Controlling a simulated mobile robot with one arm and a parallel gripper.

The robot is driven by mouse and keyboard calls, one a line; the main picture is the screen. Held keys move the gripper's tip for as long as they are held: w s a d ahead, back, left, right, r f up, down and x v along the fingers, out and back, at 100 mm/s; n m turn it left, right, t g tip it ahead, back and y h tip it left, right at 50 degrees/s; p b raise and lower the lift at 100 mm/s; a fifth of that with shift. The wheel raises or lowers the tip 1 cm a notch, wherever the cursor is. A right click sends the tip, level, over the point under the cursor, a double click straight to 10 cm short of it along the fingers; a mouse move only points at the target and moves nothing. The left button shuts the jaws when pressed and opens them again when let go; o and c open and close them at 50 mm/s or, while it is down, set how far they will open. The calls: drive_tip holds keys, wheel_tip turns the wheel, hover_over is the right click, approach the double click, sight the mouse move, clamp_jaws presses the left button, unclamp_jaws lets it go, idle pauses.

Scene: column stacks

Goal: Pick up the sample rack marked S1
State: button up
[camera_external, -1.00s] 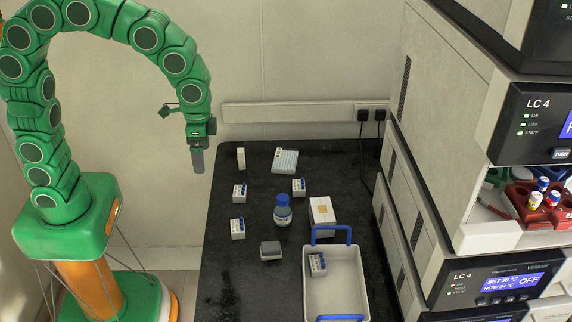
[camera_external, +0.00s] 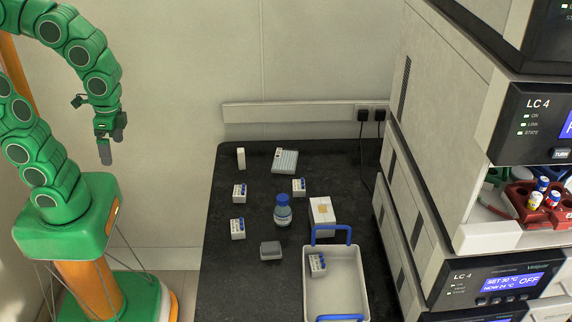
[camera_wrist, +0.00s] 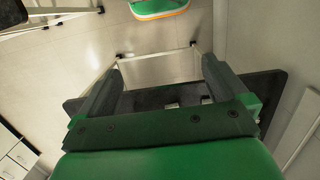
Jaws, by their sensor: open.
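Several small white sample racks with blue tops stand on the black bench: a back-left rack (camera_external: 239,193), a back-right rack (camera_external: 298,188) and a front-left rack (camera_external: 237,229). Another rack (camera_external: 317,265) is inside the white tray (camera_external: 360,283) with blue handles. Their markings are too small to read, so I cannot tell which is S1. My gripper (camera_external: 112,147) is open and empty, in the air left of the bench and well away from the racks. In the wrist view its fingers (camera_wrist: 160,72) are spread apart, with the dark bench partly visible beyond.
A blue-capped bottle (camera_external: 283,212), a white box (camera_external: 321,214), a grey block (camera_external: 270,250), a pale plate (camera_external: 285,160) and a small white block (camera_external: 241,158) are on the bench. Tall instruments (camera_external: 450,140) wall the right side. The front-left bench is clear.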

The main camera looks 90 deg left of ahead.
drive_tip(key=s, duration=0.5)
drive_tip(key=shift+f, duration=0.3)
drive_tip(key=c, duration=0.4)
drive_tip(key=shift+w, duration=0.1)
drive_tip(key=w+a+f+m+g+y, duration=0.25)
drive_tip(key=w+a+m+y, duration=0.2)
drive_tip(key=w, duration=0.75)
drive_tip(key=m+t+y, duration=0.4)
drive_tip(key=m+y, duration=0.3)
drive_tip(key=m, duration=0.3)
approach(239, 221)
drive_tip(key=s+a+r, duration=0.6)
drive_tip(key=r, duration=0.4)
drive_tip(key=w+d+f+m, duration=0.1)
drive_tip(key=d+f+m, duration=0.1)
drive_tip(key=f, duration=0.1)
drive_tip(key=w+d+f+m+t, duration=0.1)
drive_tip(key=w+d+f, duration=0.1)
drive_tip(key=d+f, duration=0.1)
drive_tip(key=w+d+f+m+t, duration=0.1)
drive_tip(key=d+f+m, duration=0.1)
drive_tip(key=d+f, duration=0.1)
drive_tip(key=shift+w+m+t+y, duration=0.2)
drive_tip(key=shift+m+t+y, duration=0.05)
drive_tip(key=shift+m, duration=0.1)
drive_tip(key=shift+s+x, duration=0.1)
drive_tip(key=shift+x, duration=1.85)
drive_tip(key=shift+s+x, duration=0.15)
drive_tip(key=shift+x, duration=1.75)
